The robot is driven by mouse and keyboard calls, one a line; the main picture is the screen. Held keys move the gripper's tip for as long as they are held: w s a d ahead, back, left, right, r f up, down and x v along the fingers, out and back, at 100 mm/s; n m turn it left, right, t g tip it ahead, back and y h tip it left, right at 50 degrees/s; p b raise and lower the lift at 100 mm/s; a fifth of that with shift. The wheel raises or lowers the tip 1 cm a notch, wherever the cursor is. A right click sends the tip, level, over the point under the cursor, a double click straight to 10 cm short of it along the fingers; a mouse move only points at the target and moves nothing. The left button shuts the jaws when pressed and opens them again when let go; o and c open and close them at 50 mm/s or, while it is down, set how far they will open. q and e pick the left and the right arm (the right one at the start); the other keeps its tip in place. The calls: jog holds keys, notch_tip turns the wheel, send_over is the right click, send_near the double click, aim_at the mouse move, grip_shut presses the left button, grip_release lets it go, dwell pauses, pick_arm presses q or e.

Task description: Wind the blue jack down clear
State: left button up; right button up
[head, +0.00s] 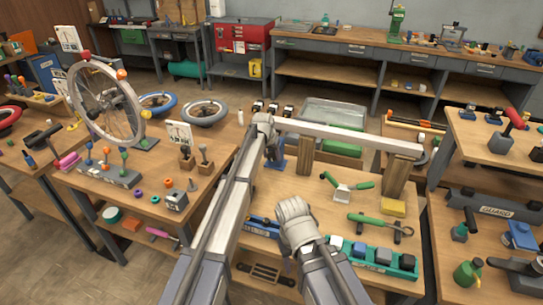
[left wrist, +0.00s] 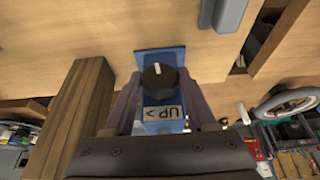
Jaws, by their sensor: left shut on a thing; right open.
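The blue jack (head: 277,157) stands on the middle bench near the left end of the pale frame tube (head: 350,134). In the left wrist view the blue jack (left wrist: 160,55) has a black knob (left wrist: 158,79) with a white mark and an "UP >" label (left wrist: 161,114). My left gripper (left wrist: 158,84) is shut on the jack, with a finger on each side at the knob. In the head view my left gripper (head: 270,142) is partly hidden by its arm. My right gripper (head: 294,212) is open and empty above the bench's front.
Wooden blocks (head: 396,177) stand under the tube; one also shows close by in the left wrist view (left wrist: 75,115). A spoked wheel (head: 107,103) stands at the left.

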pick_arm(q)
jog(key=shift+a+f+g+h+b, duration=0.2)
jog(key=shift+g+h+b, duration=0.2)
jog(key=shift+h, duration=0.6)
jog(key=shift+n+h+b, duration=0.35)
jog(key=shift+n+h, duration=0.05)
jog(key=shift+h, duration=0.3)
jog(key=shift+a+f+g+h+b, duration=0.15)
jog(key=shift+g+h+b, duration=0.35)
jog(key=shift+h+b, duration=0.55)
jog(key=shift+n+h, duration=0.3)
jog(key=shift+h, duration=0.05)
jog(key=o, duration=1.4)
jog(key=shift+r, duration=0.2)
